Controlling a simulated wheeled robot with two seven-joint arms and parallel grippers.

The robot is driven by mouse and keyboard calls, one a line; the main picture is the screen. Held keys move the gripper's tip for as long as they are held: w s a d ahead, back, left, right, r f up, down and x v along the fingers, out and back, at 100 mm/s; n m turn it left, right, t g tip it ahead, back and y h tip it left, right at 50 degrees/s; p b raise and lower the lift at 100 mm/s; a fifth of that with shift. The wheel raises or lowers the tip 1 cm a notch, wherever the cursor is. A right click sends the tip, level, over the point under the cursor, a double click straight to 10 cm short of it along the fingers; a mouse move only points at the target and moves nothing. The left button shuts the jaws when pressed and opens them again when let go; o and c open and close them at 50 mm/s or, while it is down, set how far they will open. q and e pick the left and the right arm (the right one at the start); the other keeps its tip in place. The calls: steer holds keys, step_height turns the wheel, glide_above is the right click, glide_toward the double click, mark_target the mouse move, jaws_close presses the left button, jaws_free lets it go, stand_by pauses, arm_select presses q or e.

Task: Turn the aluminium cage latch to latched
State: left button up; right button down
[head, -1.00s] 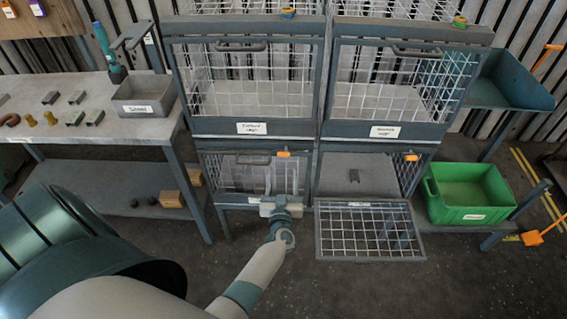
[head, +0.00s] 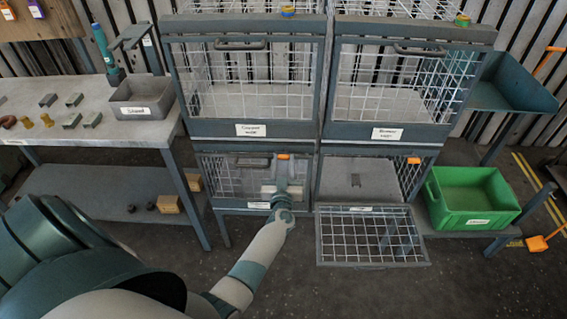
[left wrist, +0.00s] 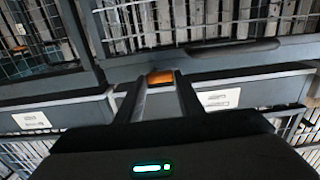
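The lower left cage (head: 207,178) has its mesh door shut, with an orange latch tab (head: 283,156) lying level on the frame at its top right. Its label is too small to read and partly hidden. My left gripper (head: 283,178) is in front of this door, just below the tab. In the left wrist view the two fingers (left wrist: 160,88) stand apart, with the orange tab (left wrist: 160,77) between or just beyond their tips. I cannot tell whether they touch it. My right gripper is out of view.
The lower right cage's door (head: 372,238) hangs open toward me; its orange latch (head: 414,160) is at the top right. A green crate (head: 470,200) stands on the right. A workbench (head: 90,140) with a grey bin (head: 143,98) stands on the left. Two larger cages sit above.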

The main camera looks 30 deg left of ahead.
arm_select(q)
steer(key=c, duration=0.3)
steer(key=shift+f+n, duration=0.1)
steer(key=shift+n, duration=0.4)
steer(key=n, duration=0.2)
steer(key=shift+f+n, duration=0.1)
steer(key=shift+n, duration=0.2)
steer(key=n+b, duration=0.1)
steer(key=n, duration=0.4)
steer(key=n+b, duration=0.2)
steer(key=n, duration=0.2)
steer(key=f+n+b, duration=0.1)
steer(key=n+b, duration=0.1)
steer(key=n, duration=0.3)
steer(key=shift+d+n, duration=0.2)
steer(key=shift+n, duration=0.1)
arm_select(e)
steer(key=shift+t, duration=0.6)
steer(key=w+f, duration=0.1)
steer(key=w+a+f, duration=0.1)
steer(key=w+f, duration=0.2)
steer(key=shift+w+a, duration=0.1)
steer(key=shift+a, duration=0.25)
